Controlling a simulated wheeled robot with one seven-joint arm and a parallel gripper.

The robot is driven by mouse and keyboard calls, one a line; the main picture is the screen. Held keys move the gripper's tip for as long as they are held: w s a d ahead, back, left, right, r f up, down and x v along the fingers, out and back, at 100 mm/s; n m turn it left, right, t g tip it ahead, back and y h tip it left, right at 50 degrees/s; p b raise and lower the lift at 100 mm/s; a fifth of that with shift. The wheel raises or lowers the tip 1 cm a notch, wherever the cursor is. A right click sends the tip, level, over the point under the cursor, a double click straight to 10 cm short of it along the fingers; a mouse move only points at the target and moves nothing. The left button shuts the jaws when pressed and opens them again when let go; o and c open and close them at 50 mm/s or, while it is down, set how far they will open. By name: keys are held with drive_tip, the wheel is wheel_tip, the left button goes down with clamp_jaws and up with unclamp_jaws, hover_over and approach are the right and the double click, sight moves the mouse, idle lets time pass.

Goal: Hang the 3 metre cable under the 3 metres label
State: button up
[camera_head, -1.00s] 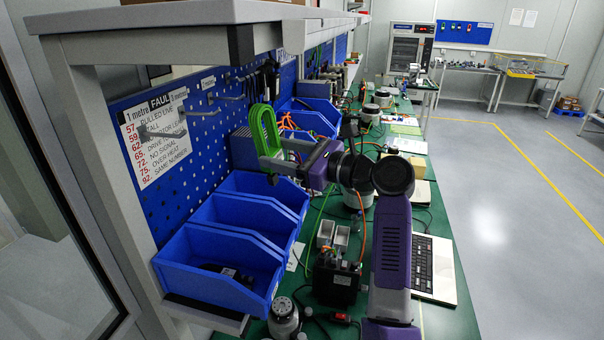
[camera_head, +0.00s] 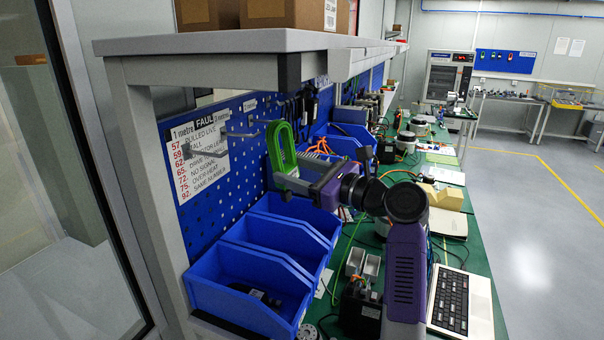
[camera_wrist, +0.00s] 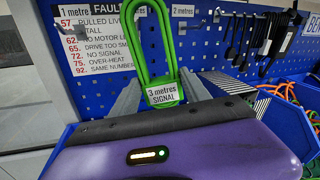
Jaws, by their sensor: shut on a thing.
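The green looped cable (camera_head: 281,148) stands up from my gripper (camera_head: 290,182), which is shut on its lower end. In the wrist view the cable (camera_wrist: 134,40) rises between the fingers (camera_wrist: 163,88), and its white tag (camera_wrist: 163,94) reads "3 metres SIGNAL". Behind it is the blue pegboard (camera_head: 222,172) with metal hooks. A "1 metre" label (camera_wrist: 76,14) is at the left and a "2 metres" label (camera_wrist: 183,11) at the right. A label between them (camera_head: 219,115) seems to read "3 metres"; the cable partly covers it in the wrist view. A bare hook (camera_head: 238,134) sticks out below it.
A fault-code sheet (camera_head: 198,155) hangs behind the left hook (camera_head: 205,152). Blue bins (camera_head: 237,312) stand below the board. A grey shelf (camera_head: 220,42) overhangs it. Dark cables (camera_wrist: 240,42) hang farther right.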

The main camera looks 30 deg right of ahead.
drive_tip(key=w+a+f+b, duration=0.1)
drive_tip(key=w+a+b, duration=0.2)
drive_tip(key=w+a, duration=0.2)
drive_tip(key=shift+w+f, duration=0.3)
idle(0.8)
drive_tip(key=shift+f, duration=0.1)
idle(0.5)
drive_tip(key=o, duration=1.7)
drive_tip(key=shift+o, duration=0.2)
drive_tip(key=shift+f, duration=0.1)
drive_tip(key=shift+d, duration=0.1)
